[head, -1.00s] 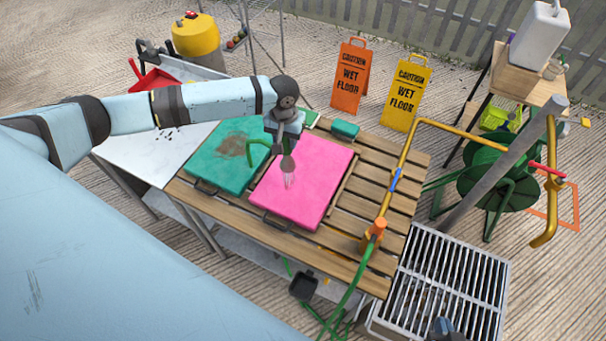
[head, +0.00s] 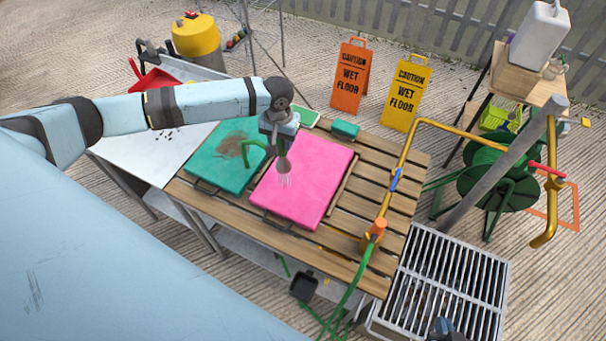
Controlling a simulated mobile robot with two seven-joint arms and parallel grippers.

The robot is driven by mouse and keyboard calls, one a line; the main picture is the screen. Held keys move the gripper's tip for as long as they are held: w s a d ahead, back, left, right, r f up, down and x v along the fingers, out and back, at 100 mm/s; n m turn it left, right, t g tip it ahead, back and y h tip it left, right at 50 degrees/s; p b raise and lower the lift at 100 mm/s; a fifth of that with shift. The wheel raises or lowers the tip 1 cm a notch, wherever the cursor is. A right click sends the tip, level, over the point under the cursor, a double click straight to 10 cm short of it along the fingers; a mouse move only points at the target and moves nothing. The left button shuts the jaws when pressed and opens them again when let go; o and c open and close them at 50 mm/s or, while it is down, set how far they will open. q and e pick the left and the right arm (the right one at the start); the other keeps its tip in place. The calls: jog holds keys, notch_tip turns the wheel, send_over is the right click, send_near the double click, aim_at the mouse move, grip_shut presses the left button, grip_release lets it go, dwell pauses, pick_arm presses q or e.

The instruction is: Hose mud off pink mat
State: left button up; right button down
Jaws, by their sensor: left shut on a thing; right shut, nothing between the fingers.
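The pink mat (head: 315,180) lies flat on the slatted wooden table, and I see no mud on its visible surface. My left gripper (head: 281,140) is above the mat's left side, shut on a grey spray nozzle (head: 284,164) with a green hose. The nozzle points down, and thin pale streaks of water come from it over the mat. The arm, gripper and nozzle hide part of the mat's left edge. My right gripper (head: 444,328) shows only partly at the bottom edge, over the metal grate, shut and empty.
A green mat (head: 215,172) with a brown mud patch (head: 232,146) lies left of the pink one. A brass pipe with a green hose (head: 350,285) stands at the table's right. Wet floor signs (head: 407,92) stand behind. A floor grate (head: 440,280) lies right.

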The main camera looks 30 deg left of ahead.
pick_arm(q)
jog(key=shift+r, duration=0.15)
jog(key=shift+r, duration=3.4)
